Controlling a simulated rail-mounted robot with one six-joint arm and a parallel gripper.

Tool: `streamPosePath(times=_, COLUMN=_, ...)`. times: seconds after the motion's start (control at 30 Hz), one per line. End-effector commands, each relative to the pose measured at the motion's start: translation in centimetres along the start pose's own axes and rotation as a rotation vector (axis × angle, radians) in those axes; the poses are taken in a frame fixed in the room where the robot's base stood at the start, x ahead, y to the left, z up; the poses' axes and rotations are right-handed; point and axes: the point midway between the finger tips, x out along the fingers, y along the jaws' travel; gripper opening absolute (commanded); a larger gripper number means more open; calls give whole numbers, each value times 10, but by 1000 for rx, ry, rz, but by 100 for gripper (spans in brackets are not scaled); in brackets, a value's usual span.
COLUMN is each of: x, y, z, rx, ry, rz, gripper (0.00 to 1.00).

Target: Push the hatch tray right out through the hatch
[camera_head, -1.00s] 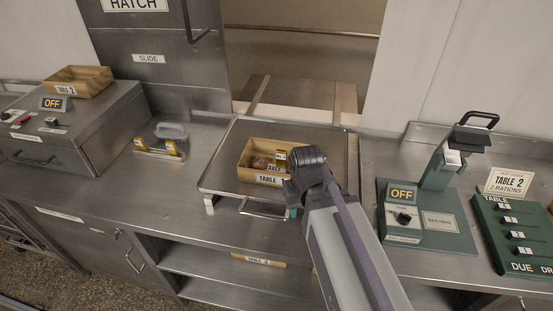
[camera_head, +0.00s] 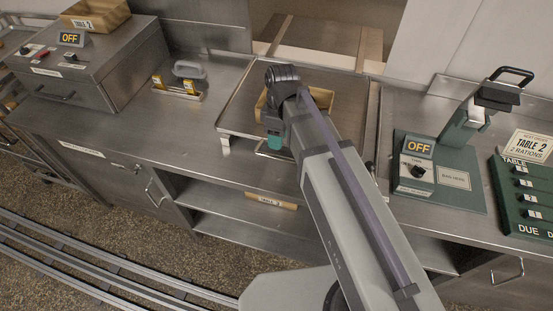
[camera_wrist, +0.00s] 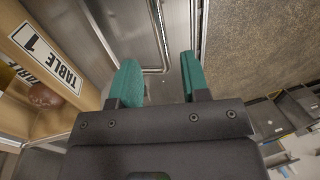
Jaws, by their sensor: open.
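The hatch tray (camera_head: 236,112) is a flat metal tray on the counter in front of the open hatch (camera_head: 325,40). A wooden box (camera_head: 262,103) stands on it, mostly hidden behind my arm. In the wrist view the box (camera_wrist: 22,62) is at the left, reads TABLE 1 and holds a round brown item. My gripper (camera_wrist: 160,70) is open and empty, its teal fingers apart. In the head view my gripper (camera_head: 275,143) is over the tray's front edge, beside the box. Contact with the tray cannot be told.
A caddy with a grey handle (camera_head: 187,72) stands left of the tray. A metal unit marked OFF (camera_head: 85,60) bears another wooden box (camera_head: 98,14). A green device marked OFF (camera_head: 437,175) stands right. A shelf is open below.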

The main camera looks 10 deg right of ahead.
Motion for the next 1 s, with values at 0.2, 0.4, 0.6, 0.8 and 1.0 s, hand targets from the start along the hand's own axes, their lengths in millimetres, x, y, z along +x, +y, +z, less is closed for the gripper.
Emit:
streamPosePath(times=0.2, x=57, y=2, z=0, rx=1, ry=0, rz=0, gripper=42)
streamPosePath(times=0.4, x=60, y=0, z=0, rx=2, ry=0, rz=0, gripper=42)
streamPosePath(times=0.6, x=58, y=0, z=0, rx=2, ry=0, rz=0, gripper=36)
streamPosePath(times=0.8, x=59, y=0, z=0, rx=2, ry=0, rz=0, gripper=17)
streamPosePath(times=1.0, x=59, y=0, z=0, rx=2, ry=0, rz=0, gripper=0)
